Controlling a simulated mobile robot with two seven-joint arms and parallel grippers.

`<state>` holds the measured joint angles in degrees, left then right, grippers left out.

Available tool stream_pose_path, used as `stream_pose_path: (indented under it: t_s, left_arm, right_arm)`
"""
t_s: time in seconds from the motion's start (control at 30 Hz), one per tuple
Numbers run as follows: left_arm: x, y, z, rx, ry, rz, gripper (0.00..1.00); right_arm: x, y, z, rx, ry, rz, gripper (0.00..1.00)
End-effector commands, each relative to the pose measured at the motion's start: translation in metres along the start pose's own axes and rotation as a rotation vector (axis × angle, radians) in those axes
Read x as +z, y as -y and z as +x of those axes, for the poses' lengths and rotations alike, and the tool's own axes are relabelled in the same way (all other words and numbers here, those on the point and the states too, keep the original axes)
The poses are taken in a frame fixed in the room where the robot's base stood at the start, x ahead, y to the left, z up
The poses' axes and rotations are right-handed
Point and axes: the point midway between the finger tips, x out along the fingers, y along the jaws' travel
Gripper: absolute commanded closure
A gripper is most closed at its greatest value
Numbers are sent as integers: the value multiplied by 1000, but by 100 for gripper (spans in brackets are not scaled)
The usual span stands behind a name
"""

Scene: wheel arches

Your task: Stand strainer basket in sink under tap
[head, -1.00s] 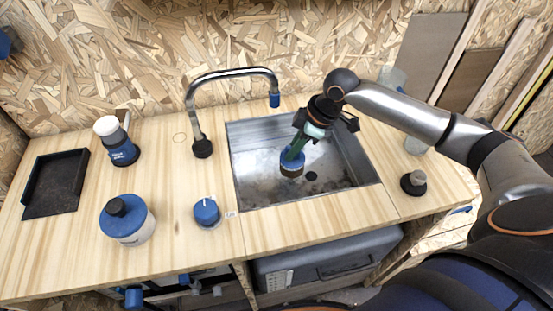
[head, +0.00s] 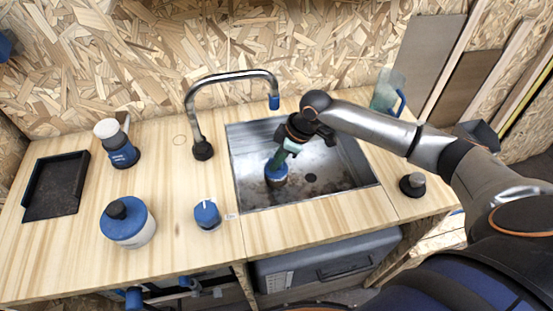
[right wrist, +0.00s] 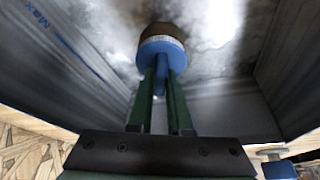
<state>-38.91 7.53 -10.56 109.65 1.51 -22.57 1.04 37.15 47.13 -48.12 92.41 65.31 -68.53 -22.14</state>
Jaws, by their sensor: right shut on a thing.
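The strainer basket (head: 276,174) is a small round blue piece with a darker lower part. It is inside the steel sink (head: 335,165), towards its left side. My right gripper (head: 283,160) reaches down into the sink and is shut on it. In the right wrist view the basket (right wrist: 162,48) is between the tips of the green fingers. Whether its bottom touches the sink floor I cannot tell. The chrome tap (head: 230,76) arches from the left of the sink, and its blue-tipped spout (head: 274,102) hangs above the sink's back edge. My left gripper is out of view.
A blue knob (head: 207,214) and a blue-lidded jar (head: 128,222) stand left of the sink. A blue-and-white container (head: 117,146) and a black tray (head: 55,186) are further left. A clear jug (head: 388,92) stands behind right, and a dark stopper (head: 412,184) at right.

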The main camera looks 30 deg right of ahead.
Motion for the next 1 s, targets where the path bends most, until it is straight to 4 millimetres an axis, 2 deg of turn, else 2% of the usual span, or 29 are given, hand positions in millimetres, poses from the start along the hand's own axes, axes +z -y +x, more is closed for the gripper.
stream_pose_path:
  t_s: [0.03,0.07,0.3,0.57,0.67,0.77,1.0]
  left_arm:
    - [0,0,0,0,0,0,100]
    - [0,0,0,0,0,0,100]
    - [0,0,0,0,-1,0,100]
    - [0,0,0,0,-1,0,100]
    - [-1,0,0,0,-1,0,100]
    - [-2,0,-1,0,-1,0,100]
    - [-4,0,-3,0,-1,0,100]
  right_arm:
    - [1,0,2,0,0,1,100]
    - [1,0,1,0,0,1,80]
    - [1,0,1,0,0,0,53]
    - [0,0,0,0,0,0,53]
    - [-1,0,-7,1,-1,0,53]
    - [-1,-1,-23,4,-2,0,53]
    - [-1,-2,-76,4,-1,1,53]
